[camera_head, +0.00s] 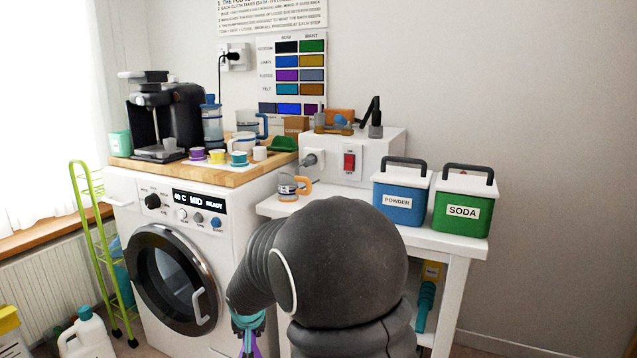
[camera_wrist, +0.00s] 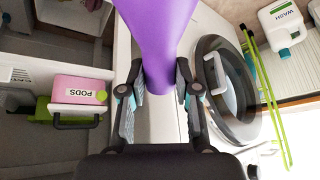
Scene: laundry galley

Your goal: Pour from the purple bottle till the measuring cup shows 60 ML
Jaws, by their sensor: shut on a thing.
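The purple bottle (camera_wrist: 157,35) fills the top middle of the wrist view, its narrower end between the fingers. My gripper (camera_wrist: 158,85) is shut on it, one finger on each side. In the head view my gripper (camera_head: 248,322) is low in front of the washer, and only a sliver of purple shows at the bottom edge. A clear cup with an orange handle (camera_head: 288,188) stands on the white side table. A clear jug with a blue handle (camera_head: 246,121) stands on the wooden top. I cannot read a level on either.
The washer (camera_head: 150,205) stands left of the white table (camera_head: 345,218). A blue POWDER tub (camera_head: 400,205) and a green SODA tub (camera_head: 461,212) stand on the table's right. A green rack (camera_head: 92,235) is left of the washer. A pink PODS box (camera_wrist: 84,91) shows in the wrist view.

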